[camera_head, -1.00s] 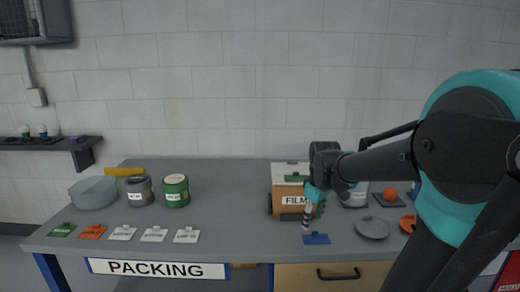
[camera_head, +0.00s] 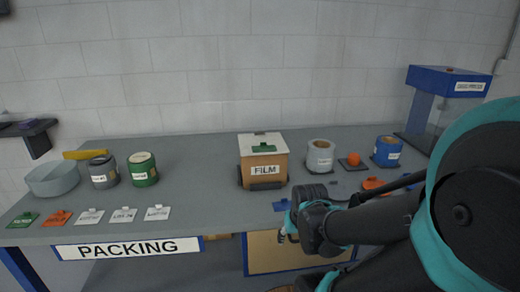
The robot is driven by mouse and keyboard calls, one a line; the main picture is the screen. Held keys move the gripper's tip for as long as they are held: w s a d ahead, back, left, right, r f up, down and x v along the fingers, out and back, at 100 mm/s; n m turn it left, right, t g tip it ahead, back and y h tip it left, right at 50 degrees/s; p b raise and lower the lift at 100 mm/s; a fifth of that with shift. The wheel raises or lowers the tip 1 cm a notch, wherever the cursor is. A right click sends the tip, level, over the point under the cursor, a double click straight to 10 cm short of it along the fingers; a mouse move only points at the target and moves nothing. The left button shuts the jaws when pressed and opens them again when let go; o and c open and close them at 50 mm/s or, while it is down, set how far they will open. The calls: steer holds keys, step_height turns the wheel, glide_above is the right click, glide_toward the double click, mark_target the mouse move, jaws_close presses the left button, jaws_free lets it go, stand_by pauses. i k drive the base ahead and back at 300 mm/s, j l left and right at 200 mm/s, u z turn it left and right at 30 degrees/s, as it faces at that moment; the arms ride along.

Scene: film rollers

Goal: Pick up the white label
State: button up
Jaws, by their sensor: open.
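Three white labels lie flat in a row at the front left of the table: one on the left (camera_head: 89,216), one in the middle (camera_head: 123,215) and one on the right (camera_head: 157,213). Their print is too small to read. My gripper (camera_head: 288,234) is at the table's front edge, well to the right of the white labels and near a blue label (camera_head: 282,205). It is open and holds nothing that I can see; my arm hides part of it.
A green label (camera_head: 23,219) and an orange label (camera_head: 57,218) lie left of the white ones. A grey can (camera_head: 103,172), a green can (camera_head: 142,170) and a bowl (camera_head: 53,179) stand behind them. A FILM box (camera_head: 263,165) stands mid-table. Bare tabletop lies between.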

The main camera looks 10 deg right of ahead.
mark_target(126, 216)
steer(key=u, duration=1.3)
